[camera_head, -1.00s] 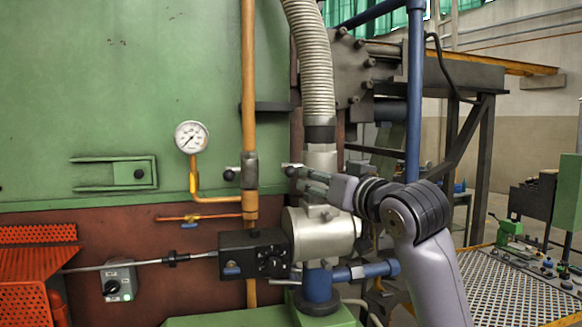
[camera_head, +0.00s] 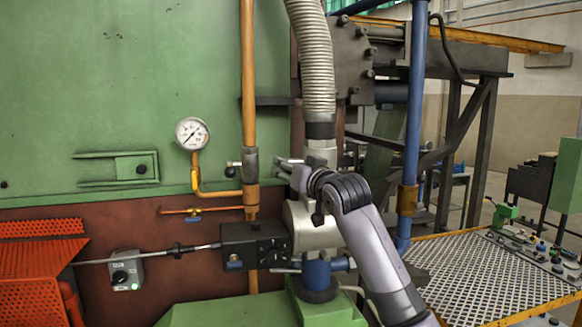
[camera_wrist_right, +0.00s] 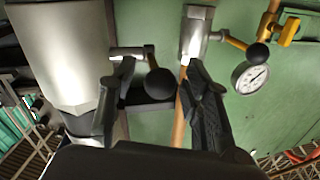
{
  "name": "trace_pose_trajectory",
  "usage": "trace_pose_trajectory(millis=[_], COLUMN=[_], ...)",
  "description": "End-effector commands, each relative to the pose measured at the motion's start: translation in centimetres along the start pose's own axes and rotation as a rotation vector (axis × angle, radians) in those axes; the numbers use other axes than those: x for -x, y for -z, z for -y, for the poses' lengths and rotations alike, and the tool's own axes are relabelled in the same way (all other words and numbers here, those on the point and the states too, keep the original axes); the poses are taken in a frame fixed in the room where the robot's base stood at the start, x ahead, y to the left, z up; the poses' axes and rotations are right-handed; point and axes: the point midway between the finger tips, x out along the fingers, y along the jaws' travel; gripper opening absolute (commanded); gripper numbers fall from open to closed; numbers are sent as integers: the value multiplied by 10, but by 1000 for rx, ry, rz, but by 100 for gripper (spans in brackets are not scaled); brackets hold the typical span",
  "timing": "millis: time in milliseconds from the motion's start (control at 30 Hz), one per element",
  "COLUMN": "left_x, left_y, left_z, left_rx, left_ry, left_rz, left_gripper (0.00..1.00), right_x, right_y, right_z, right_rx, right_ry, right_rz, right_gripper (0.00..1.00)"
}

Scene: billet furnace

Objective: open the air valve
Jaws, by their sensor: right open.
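The air valve is the lever ending in a black ball knob (camera_wrist_right: 160,84), which I take to be on the pipe under the flexible hose (camera_head: 311,60). In the wrist view the knob lies between the two fingers of my right gripper (camera_wrist_right: 158,72), which is open. I cannot tell if a finger touches it. In the head view my right gripper (camera_head: 282,166) is in front of the pipe and hides the knob. A second black knob (camera_wrist_right: 258,53) is on the orange pipe's valve, also in the head view (camera_head: 230,163). My left gripper is out of view.
An orange vertical pipe (camera_head: 248,80) and a pressure gauge (camera_head: 192,133) stand left of the gripper. Below are a silver cylinder (camera_head: 318,226) and a black box (camera_head: 255,246). A blue pipe (camera_head: 414,110) rises at right, with a perforated table (camera_head: 480,275) beyond.

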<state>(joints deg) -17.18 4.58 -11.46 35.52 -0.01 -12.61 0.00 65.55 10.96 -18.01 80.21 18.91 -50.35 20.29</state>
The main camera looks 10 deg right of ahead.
Motion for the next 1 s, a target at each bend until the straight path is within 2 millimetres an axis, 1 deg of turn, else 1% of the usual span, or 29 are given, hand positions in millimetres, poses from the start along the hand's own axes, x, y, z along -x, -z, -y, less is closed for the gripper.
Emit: trace_pose_trajectory(millis=[133, 767, 800, 1000], left_x=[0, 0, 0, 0], left_y=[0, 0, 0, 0], left_z=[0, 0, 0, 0], left_rx=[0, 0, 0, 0], left_ry=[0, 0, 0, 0], left_rz=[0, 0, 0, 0], left_gripper=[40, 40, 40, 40], right_x=[0, 0, 0, 0], right_y=[0, 0, 0, 0], right_z=[0, 0, 0, 0], right_rx=[0, 0, 0, 0], right_ry=[0, 0, 0, 0], right_rz=[0, 0, 0, 0], right_gripper=[43, 1, 0, 0])
